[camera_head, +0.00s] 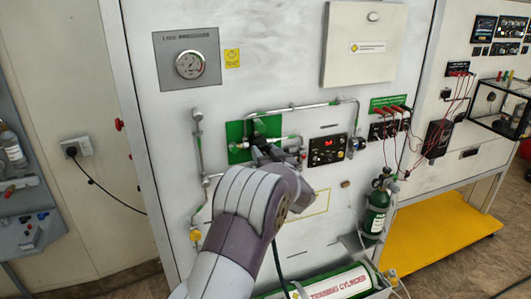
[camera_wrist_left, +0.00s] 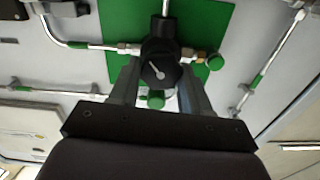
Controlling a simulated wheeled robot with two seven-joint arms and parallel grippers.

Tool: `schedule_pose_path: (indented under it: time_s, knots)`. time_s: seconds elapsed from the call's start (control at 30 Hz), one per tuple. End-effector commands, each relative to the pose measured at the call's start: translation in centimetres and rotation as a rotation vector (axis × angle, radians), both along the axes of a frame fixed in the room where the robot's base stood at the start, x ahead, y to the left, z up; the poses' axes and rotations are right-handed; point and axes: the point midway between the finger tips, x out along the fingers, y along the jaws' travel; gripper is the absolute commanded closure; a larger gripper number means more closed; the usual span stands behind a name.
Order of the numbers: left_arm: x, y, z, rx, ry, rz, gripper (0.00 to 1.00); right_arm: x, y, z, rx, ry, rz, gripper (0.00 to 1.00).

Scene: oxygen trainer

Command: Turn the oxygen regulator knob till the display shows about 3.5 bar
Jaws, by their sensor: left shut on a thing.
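The black oxygen regulator knob (camera_wrist_left: 160,72) shows in the left wrist view, with a white pointer mark on its face. It sits in front of a green plate (camera_wrist_left: 210,22). My left gripper (camera_wrist_left: 160,80) has one finger on each side of the knob and is shut on it. In the head view my left gripper (camera_head: 264,150) reaches the regulator at the green plate (camera_head: 238,154), and my wrist hides most of the knob. The display (camera_head: 327,142) on a black panel to the right is lit with red digits, too small to read surely. My right gripper is not in view.
Metal pipes (camera_head: 300,107) run around the regulator on the white wall panel. A green cylinder (camera_head: 376,212) stands at lower right, and a training cylinder (camera_head: 338,286) lies below. Red leads (camera_head: 392,108) hang farther right.

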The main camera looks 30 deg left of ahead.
Motion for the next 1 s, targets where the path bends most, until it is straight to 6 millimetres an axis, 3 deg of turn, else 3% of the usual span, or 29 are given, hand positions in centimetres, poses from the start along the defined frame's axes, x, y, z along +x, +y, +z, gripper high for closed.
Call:
schedule_pose_path:
  time_s: [0.1, 0.37, 0.4, 0.47, 0.77, 0.87, 1.0]
  knots:
    - [0.0, 0.0, 0.6, 0.053, 0.068, 0.0, 0.83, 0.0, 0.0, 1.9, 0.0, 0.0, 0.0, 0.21]
    - [0.0, -0.1, 0.0, 0.075, 0.089, 0.0, 0.83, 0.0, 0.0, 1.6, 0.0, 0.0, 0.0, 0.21]
    - [0.0, 0.0, 0.0, 0.074, 0.088, 0.0, 0.43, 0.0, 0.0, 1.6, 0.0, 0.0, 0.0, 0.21]
    - [0.0, 0.0, 0.0, 0.074, 0.088, 0.0, 0.27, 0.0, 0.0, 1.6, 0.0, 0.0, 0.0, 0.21]
    - [-0.1, -0.2, 0.0, 0.074, 0.088, -0.001, 0.27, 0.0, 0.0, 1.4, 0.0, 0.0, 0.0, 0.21]
    - [-0.7, -1.0, -0.3, 0.075, 0.088, -0.002, 0.27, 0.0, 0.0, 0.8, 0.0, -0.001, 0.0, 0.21]
    - [-2.7, -3.5, -0.5, 0.074, 0.086, -0.005, 0.27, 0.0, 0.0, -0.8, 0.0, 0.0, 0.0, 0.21]
